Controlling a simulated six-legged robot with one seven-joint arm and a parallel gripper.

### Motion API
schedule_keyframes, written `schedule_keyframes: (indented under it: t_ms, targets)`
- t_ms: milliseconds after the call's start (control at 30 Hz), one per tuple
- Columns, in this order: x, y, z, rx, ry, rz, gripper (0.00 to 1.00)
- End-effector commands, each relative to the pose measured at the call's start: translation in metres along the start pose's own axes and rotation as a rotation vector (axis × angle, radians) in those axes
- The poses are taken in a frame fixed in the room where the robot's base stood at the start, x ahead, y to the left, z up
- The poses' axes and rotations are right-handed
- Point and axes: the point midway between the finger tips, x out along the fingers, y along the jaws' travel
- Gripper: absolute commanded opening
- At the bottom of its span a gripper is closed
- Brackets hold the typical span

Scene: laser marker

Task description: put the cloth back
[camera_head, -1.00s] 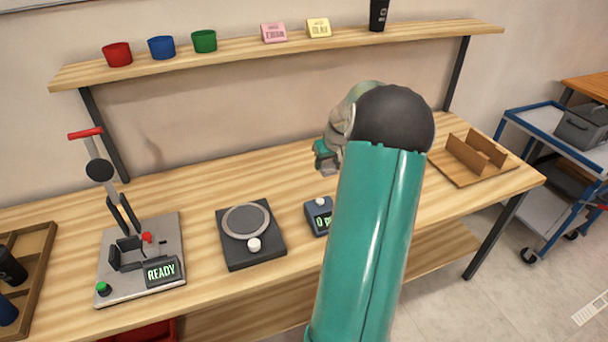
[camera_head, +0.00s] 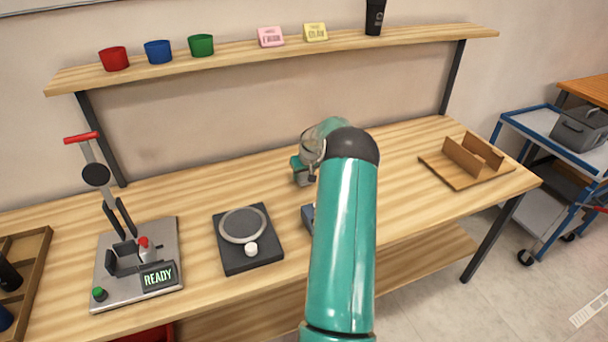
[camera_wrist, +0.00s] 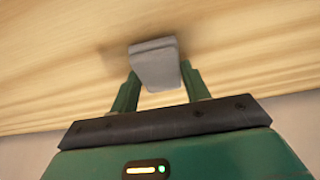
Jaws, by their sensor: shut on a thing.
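A grey folded cloth (camera_wrist: 155,60) sits between the two green fingers of my gripper (camera_wrist: 159,82) in the wrist view. The gripper is shut on it. A pale wooden surface lies close beyond the cloth; I cannot tell whether they touch. In the head view my gripper (camera_head: 300,172) is over the rear middle of the workbench (camera_head: 395,160), its fingers are hard to make out, and the cloth cannot be seen there.
A black round-topped plate device (camera_head: 246,252) and a press reading READY (camera_head: 168,240) stand on the left. A wooden holder (camera_head: 450,177) is at the right. A shelf (camera_head: 240,52) with cups runs above; bench between gripper and holder is clear.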

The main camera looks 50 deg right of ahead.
Motion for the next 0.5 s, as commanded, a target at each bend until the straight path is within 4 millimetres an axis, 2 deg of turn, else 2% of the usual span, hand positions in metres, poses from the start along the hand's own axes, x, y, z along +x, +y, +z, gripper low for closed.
schedule_keyframes:
  t_ms: [400,433,500]
  targets:
    - [0.0066,0.0003,0.0028,0.0,0.001,0.0,0.25]
    - [0.0062,0.0004,0.0025,0.0,0.001,0.0,0.52]
    - [0.006,0.0004,0.0025,0.0,0.001,0.0,0.66]
